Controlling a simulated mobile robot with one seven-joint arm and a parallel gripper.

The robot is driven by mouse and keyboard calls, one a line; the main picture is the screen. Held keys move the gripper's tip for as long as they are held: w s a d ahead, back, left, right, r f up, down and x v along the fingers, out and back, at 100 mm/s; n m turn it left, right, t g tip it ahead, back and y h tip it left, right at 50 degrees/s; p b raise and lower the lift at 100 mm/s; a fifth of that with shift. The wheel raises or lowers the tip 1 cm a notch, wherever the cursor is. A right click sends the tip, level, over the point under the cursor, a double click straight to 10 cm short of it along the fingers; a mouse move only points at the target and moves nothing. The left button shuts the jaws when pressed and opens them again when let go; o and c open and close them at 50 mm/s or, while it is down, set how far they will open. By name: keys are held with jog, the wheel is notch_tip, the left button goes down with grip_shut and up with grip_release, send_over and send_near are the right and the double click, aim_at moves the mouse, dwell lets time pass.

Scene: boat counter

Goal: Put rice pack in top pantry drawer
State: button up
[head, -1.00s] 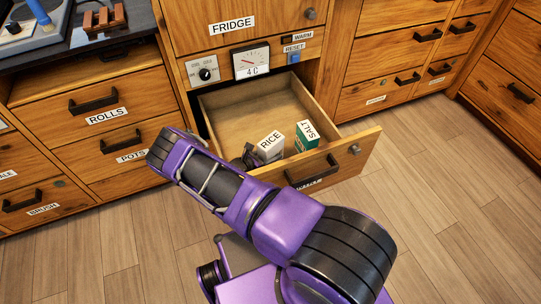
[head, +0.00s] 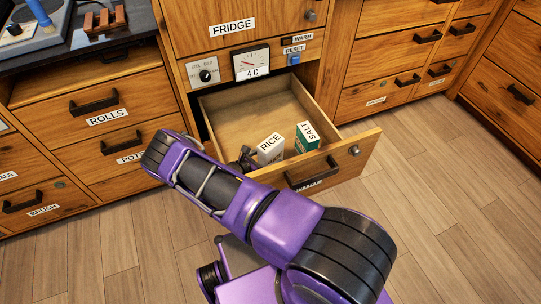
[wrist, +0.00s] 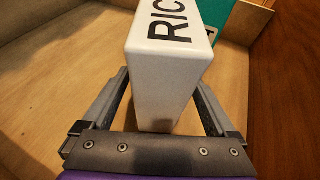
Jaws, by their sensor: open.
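The white rice pack (head: 270,148) stands inside an open wooden drawer (head: 243,118) below the fridge panel. The rice pack (wrist: 166,70) also fills the middle of the wrist view, upright between the fingers. My gripper (wrist: 165,100) is open, with one finger on each side of the pack. A small gap shows beside the left finger; contact at the right finger is hard to tell. In the head view my gripper (head: 246,158) is mostly hidden behind my purple arm, at the drawer's left front. The drawer front's label is partly unreadable.
A green and white salt box (head: 307,137) stands right of the rice; its green side (wrist: 212,14) shows in the wrist view. The drawer's back half is bare. Closed drawers marked ROLLS (head: 107,118) and POTS (head: 131,157) are on the left.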

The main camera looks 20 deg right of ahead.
jog(key=v, duration=1)
jog(key=shift+p, duration=0.45)
jog(key=shift+s+a, duration=0.1)
jog(key=shift+a, duration=0.05)
